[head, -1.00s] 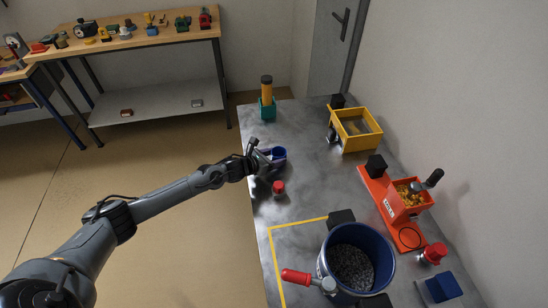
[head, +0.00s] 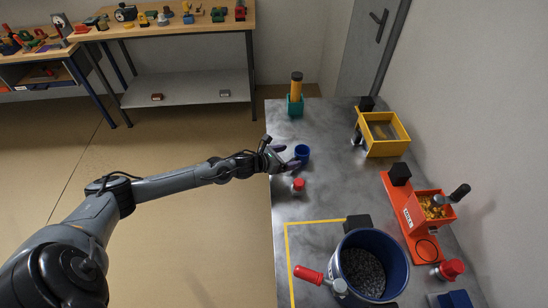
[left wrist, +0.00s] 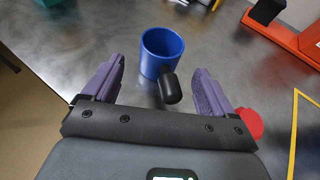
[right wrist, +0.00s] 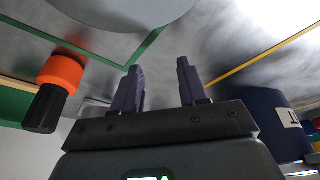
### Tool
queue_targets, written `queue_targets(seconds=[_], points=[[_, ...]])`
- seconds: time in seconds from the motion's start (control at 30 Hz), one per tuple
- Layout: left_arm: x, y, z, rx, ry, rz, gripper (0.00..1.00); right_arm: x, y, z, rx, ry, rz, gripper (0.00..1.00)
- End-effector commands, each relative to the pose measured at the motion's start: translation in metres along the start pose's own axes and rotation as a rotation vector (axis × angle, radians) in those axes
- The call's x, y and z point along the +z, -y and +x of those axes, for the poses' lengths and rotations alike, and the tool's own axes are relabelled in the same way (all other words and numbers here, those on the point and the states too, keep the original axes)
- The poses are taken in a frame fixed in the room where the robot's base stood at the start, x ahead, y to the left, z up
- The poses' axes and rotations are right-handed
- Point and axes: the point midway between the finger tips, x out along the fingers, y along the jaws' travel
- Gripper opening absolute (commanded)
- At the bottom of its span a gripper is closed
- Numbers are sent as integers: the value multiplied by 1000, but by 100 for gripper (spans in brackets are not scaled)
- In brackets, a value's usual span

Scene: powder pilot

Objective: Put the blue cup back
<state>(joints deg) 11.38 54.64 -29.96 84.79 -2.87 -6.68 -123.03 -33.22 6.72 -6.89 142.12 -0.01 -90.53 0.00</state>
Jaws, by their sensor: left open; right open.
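The blue cup (head: 302,152) stands upright on the grey table, near its left edge. In the left wrist view the cup (left wrist: 161,45) shows its open rim and a black handle (left wrist: 170,87) turned toward my gripper. My left gripper (head: 287,160) is open beside the cup. In the left wrist view its purple fingers (left wrist: 160,75) are spread to either side of the handle, with the cup's body ahead of them. My right gripper (right wrist: 159,75) is open and empty in its wrist view; it does not show in the head view.
A red-capped jar (head: 298,186) stands close to the left gripper. A teal holder (head: 295,105) stands behind the cup. A yellow framed box (head: 383,148), an orange machine (head: 412,228) and a large blue bucket (head: 398,265) line the right and front. Bare table lies right of the cup.

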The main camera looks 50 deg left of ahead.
Motion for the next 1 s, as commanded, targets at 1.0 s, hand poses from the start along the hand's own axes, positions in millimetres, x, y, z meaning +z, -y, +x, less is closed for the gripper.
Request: queue_targets(seconds=[1.0], points=[[1,1,-70,-1,1,-1,86,-4,0,-12,0,1,1,43]])
